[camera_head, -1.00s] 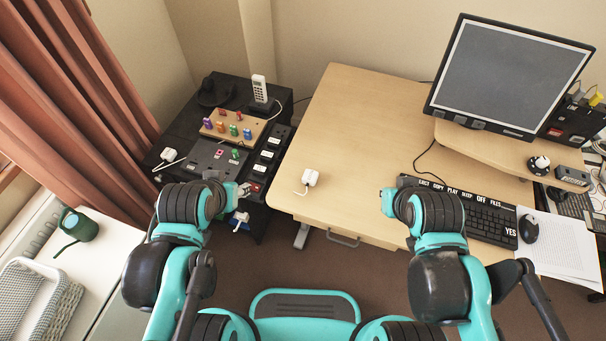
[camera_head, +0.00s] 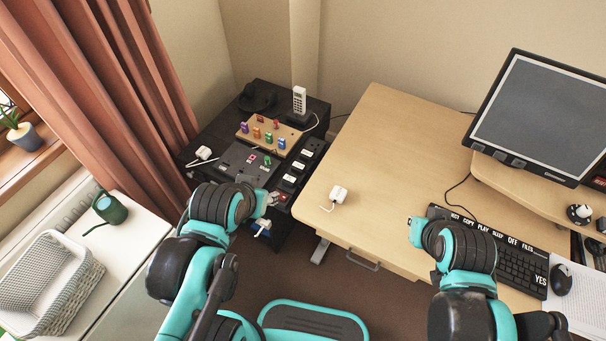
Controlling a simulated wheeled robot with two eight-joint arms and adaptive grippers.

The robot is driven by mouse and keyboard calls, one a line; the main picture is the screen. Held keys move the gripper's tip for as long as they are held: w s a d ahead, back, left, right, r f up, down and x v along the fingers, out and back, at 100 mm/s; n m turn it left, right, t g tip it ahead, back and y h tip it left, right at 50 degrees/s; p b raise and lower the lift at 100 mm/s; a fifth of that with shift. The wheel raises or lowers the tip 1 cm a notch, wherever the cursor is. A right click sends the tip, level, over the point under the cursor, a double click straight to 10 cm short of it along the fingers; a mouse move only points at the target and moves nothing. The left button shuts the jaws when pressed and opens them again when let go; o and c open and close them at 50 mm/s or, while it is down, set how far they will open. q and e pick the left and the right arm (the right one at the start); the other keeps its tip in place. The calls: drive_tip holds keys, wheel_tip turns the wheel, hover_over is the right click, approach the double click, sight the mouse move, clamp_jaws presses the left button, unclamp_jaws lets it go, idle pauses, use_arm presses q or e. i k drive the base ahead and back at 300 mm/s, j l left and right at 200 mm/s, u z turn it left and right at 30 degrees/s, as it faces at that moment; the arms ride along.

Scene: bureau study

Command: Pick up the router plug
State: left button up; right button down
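Three white plugs show, and I cannot tell which is the router plug. One white plug (camera_head: 338,193) with a short cord lies on the desk's left part. Another white plug (camera_head: 204,152) lies on the left edge of the black side table. A third white plug (camera_head: 262,225) shows low at the side table's front, just below my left gripper (camera_head: 270,199). This gripper is at the table's front edge, by the near end of a black power strip (camera_head: 298,168); its fingers are mostly hidden by the arm. My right gripper (camera_head: 415,230) is over the desk's front edge, left of the keyboard, its fingers unclear.
The side table also holds a cordless phone (camera_head: 299,101), a wooden board (camera_head: 246,132) with coloured pegs and a dark flat device (camera_head: 238,160). The desk (camera_head: 385,130) bears a monitor (camera_head: 540,115) and keyboard (camera_head: 515,262). A basket (camera_head: 85,285) and watering can (camera_head: 110,208) stand left.

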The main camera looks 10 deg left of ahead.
sight(338, 194)
drive_tip(key=i+l+u, duration=0.1)
drive_tip(key=l+u, duration=0.15)
drive_tip(key=u, duration=0.15)
drive_tip(key=l+u, duration=0.6)
drive_tip(key=u, duration=0.15)
